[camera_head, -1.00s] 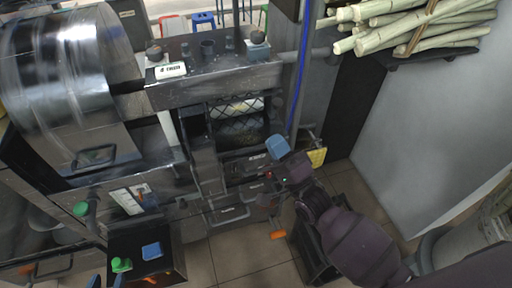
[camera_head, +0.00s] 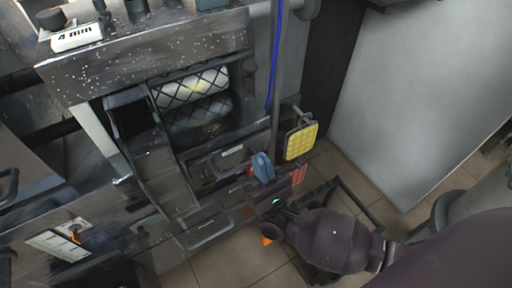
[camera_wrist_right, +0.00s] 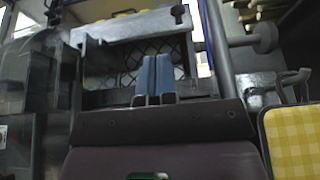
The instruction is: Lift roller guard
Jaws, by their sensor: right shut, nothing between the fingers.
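The roller guard (camera_head: 190,85), a black diamond mesh, covers the pale rollers in the opening of the dark press. It looks lowered in the head view. The mesh also shows behind my fingers in the right wrist view (camera_wrist_right: 125,62). My right gripper (camera_head: 262,166) is below and to the right of the mesh, by the press's front right edge. Its two blue fingers are together and empty, pointing up in the right wrist view (camera_wrist_right: 155,76). They appear apart from the mesh. My left gripper is not in view.
A yellow checkered pad (camera_head: 301,142) hangs close to the right of my right gripper. A blue hose (camera_head: 274,60) runs down the press's right side. A handled drawer (camera_head: 207,228) lies below the opening. A grey panel (camera_head: 420,90) stands at the right; tiled floor is below.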

